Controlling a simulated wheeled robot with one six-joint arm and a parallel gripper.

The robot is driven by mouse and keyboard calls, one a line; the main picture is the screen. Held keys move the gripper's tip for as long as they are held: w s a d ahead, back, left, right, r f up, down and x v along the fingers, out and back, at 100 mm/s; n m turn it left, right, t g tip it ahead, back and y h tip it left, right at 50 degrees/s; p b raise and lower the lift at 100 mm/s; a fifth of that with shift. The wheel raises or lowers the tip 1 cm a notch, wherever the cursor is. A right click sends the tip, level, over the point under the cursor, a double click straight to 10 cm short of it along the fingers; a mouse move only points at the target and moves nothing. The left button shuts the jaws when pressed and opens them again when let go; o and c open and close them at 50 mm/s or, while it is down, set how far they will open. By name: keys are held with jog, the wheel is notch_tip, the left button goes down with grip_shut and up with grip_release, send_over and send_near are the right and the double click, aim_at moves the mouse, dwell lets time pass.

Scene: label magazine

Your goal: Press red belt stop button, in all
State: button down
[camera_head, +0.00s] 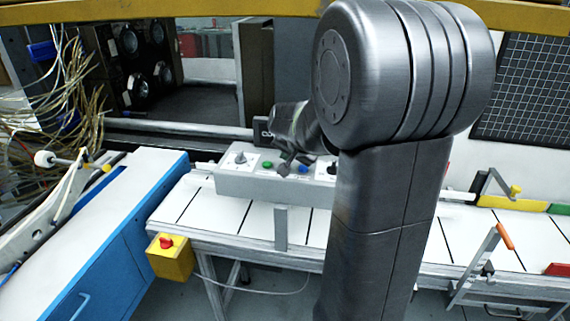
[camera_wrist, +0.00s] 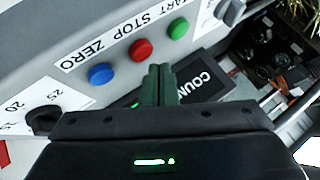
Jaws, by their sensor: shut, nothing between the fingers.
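A grey control box (camera_head: 255,188) stands on the white belt. In the wrist view its panel has a red button (camera_wrist: 141,49) between a green button (camera_wrist: 179,28) and a blue button (camera_wrist: 101,74), beside a label strip reading START STOP ZERO. My gripper (camera_wrist: 159,70) is shut and empty, its tips close to the red button; I cannot tell whether they touch. In the head view my gripper (camera_head: 285,168) is over the panel between the green and blue buttons and hides the red one. A separate red mushroom button (camera_head: 166,242) sits on a yellow box (camera_head: 172,264) at the belt's near left end.
The panel also carries a dark knob (camera_wrist: 43,120) with a number scale and a grey knob (camera_wrist: 230,12). A COUNT display block (camera_wrist: 200,85) lies beside my fingers. A blue cabinet (camera_head: 140,235) stands left of the belt, with tangled cables (camera_head: 60,85) behind it.

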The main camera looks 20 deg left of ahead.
jog(key=shift+r, duration=0.1)
notch_tip(320, 180, up, 5)
jog(key=p, duration=0.4)
dwell(0.8)
